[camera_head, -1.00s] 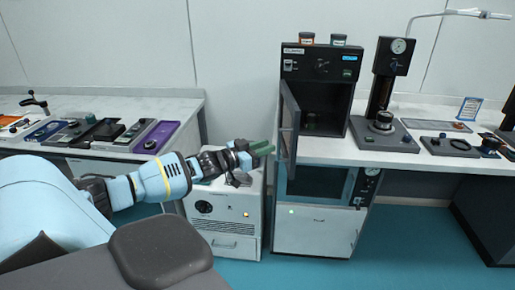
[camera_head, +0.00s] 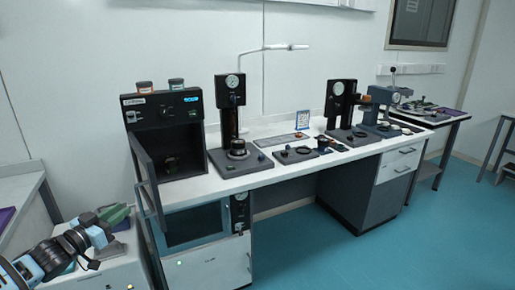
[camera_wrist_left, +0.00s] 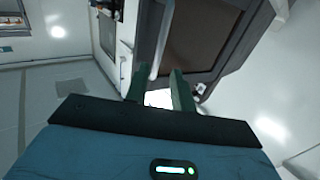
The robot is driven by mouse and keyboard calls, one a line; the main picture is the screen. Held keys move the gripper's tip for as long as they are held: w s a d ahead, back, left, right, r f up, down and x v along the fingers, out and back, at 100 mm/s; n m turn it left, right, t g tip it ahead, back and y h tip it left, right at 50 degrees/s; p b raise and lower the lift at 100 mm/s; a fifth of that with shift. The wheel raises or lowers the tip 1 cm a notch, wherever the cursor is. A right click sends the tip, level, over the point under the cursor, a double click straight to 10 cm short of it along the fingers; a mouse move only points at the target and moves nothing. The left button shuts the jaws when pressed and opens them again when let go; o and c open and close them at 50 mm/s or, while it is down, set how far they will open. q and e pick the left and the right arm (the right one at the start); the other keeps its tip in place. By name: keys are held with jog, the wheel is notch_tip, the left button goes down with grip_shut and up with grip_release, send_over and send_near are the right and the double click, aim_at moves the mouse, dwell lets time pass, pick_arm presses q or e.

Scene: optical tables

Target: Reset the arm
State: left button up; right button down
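My left arm comes in at the lower left of the head view. My left gripper (camera_head: 117,214) has green fingers and is beside the black oven-like cabinet (camera_head: 150,107), to the left of its open door (camera_head: 147,172). In the left wrist view the two green fingers (camera_wrist_left: 160,88) are apart with nothing held between them. A dark panel with a pale edge (camera_wrist_left: 205,38) shows beyond the fingertips there. My right arm and gripper are not in view.
A white bench (camera_head: 262,172) bears the cabinet, a press with a gauge (camera_head: 231,110) and several other instruments. A low white unit (camera_head: 105,272) stands under my left gripper. Blue-green floor (camera_head: 390,220) is free in front of the bench.

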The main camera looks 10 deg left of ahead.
pick_arm(q)
jog(key=s+d+f+g, duration=0.2)
jog(key=s+d+f, duration=0.5)
jog(key=d+f, duration=0.3)
jog(key=s+d+f+g, duration=0.2)
jog(key=s+d+f, duration=0.5)
jog(key=f, duration=0.5)
jog(key=s+d+f+g, duration=0.1)
jog(key=s+d+f, duration=0.1)
jog(key=s+d, duration=0.3)
jog(key=s+d+f+g+y+p, duration=0.1)
jog(key=s+d, duration=0.4)
jog(key=s, duration=0.6)
jog(key=s+d+f+g, duration=0.2)
jog(key=s+d+f, duration=0.2)
jog(key=s, duration=0.3)
jog(key=shift+s+d+f+g+p, duration=0.35)
jog(key=shift+s+d+g+p, duration=0.05)
jog(key=shift+d, duration=0.05)
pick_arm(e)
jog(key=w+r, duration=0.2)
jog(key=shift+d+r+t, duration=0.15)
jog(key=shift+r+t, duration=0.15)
pick_arm(q)
jog(key=shift+s+a+y, duration=0.1)
jog(key=shift+y, duration=0.2)
